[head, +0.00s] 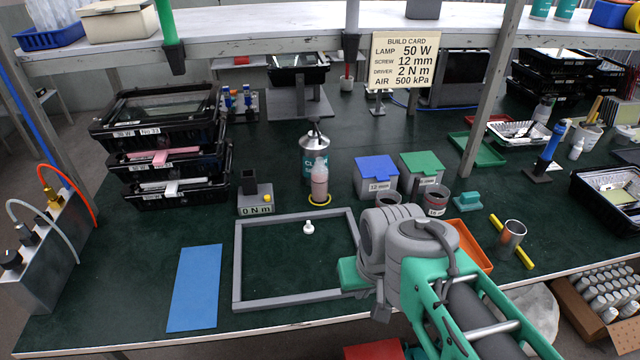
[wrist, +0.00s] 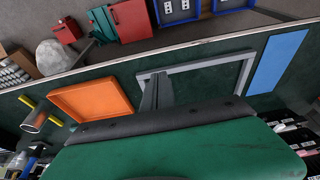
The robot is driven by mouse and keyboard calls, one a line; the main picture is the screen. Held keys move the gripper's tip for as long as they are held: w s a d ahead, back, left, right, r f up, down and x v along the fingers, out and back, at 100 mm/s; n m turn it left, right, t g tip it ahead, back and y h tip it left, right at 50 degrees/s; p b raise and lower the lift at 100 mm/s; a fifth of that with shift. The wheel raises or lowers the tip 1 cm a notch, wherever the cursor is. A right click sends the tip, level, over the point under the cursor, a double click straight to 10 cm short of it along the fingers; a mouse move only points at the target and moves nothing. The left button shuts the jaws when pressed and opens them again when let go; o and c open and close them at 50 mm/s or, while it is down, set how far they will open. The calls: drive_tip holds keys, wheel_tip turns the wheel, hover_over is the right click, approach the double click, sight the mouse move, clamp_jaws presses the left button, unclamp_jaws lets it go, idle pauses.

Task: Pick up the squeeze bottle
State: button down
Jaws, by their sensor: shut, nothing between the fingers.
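The bottle is not visible in the wrist view.
A grey rectangular frame (head: 238,262) lies in front of the bottle, with a small white part (head: 308,227) inside. A grey block (head: 255,208) stands left of the bottle; blue-lidded (head: 376,180) and green-lidded (head: 421,172) bins stand right. A shelf (head: 300,45) spans the back.

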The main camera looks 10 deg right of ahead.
sight(320, 174)
drive_tip(key=c, duration=2.2)
unclamp_jaws()
